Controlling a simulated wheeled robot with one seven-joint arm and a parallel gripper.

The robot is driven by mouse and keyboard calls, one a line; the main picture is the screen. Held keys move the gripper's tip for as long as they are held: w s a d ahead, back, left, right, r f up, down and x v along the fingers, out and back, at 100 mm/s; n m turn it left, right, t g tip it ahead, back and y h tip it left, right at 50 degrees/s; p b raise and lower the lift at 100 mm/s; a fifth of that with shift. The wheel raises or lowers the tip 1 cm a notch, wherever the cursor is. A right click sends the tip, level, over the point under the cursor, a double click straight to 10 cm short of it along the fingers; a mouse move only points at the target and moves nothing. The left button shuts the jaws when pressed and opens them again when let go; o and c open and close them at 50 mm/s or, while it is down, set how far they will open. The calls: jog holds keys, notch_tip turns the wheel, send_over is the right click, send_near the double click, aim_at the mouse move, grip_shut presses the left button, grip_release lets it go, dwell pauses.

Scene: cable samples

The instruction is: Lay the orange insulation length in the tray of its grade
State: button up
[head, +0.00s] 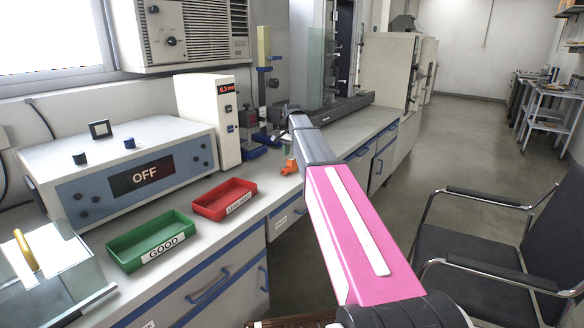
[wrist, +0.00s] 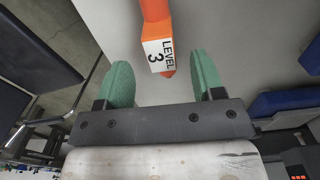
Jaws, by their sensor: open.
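The orange insulation length (head: 290,166) is on the bench beyond the red tray, partly hidden by my arm. In the wrist view the orange piece (wrist: 154,9) carries a white label (wrist: 158,54) reading "LEVEL 3". My gripper (wrist: 164,72) is open, with its two green fingers on either side of the labelled end and a gap on both sides. In the head view my arm mostly hides the gripper. The green tray (head: 128,238) is labelled "GOOD" and looks empty. The red tray (head: 214,190) beside it also looks empty; its label is too small to read surely.
A control box (head: 130,165) showing "OFF" stands behind the trays. A white instrument (head: 207,118) with a red display and a blue-based stand (head: 263,85) rise close to the orange length. A glass-sided case (head: 52,268) is at the near left. A chair (head: 490,235) stands right.

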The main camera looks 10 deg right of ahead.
aim_at(292, 158)
jog(key=shift+s+a+f, duration=0.1)
jog(key=shift+f, duration=1.25)
jog(key=shift+a+f, duration=0.1)
jog(key=shift+f, duration=1.25)
jog(key=c, duration=1.1)
jog(key=shift+r, duration=0.1)
jog(key=shift+c, duration=0.2)
